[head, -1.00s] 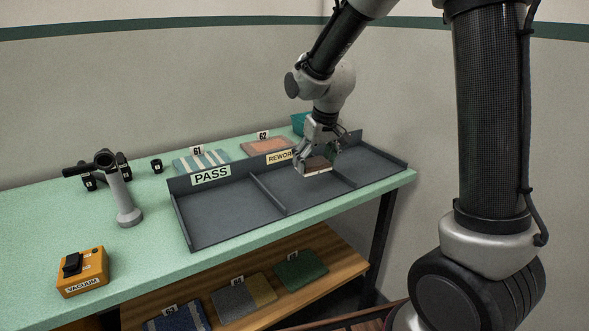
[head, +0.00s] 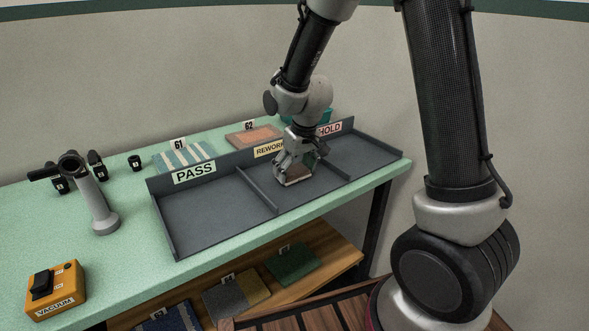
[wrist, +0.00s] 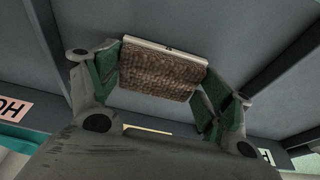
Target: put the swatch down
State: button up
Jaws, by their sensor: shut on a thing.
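The swatch (head: 294,174) is a small brown, looped-pile piece with a pale edge. It also shows in the wrist view (wrist: 160,72), held between the two green-padded fingers of my gripper (wrist: 160,85). In the head view my gripper (head: 296,172) is shut on it in the middle compartment of the grey tray (head: 205,215), behind which the REWORK label (head: 268,149) stands. The swatch is low over the compartment floor; I cannot tell whether it touches. My gripper hides part of it.
The PASS compartment at left is empty; HOLD (head: 330,129) labels the right one. Dividers (head: 257,191) separate them. Striped swatch 61 (head: 183,155) and orange swatch 62 (head: 254,135) lie behind the tray. A grey stand (head: 98,205) and yellow vacuum box (head: 56,290) are at left.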

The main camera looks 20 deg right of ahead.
jog(key=shift+f, duration=0.2)
jog(key=o, duration=0.8)
jog(key=v, duration=1.2)
jog(key=s+d+r+m, duration=0.1)
jog(key=s+d+r, duration=0.1)
jog(key=s+d, duration=0.2)
jog(key=s+d+r+m+t, duration=0.1)
jog(key=s+d+r, duration=0.2)
jog(key=s, duration=0.8)
jog(key=s+d+r+m+h, duration=0.1)
jog(key=s+d+r, duration=0.2)
jog(key=s+d, duration=0.3)
jog(key=s, duration=0.2)
jog(key=shift+s+d+r+m, duration=0.25)
jog(key=shift+d+m, duration=0.05)
jog(key=shift+d, duration=0.1)
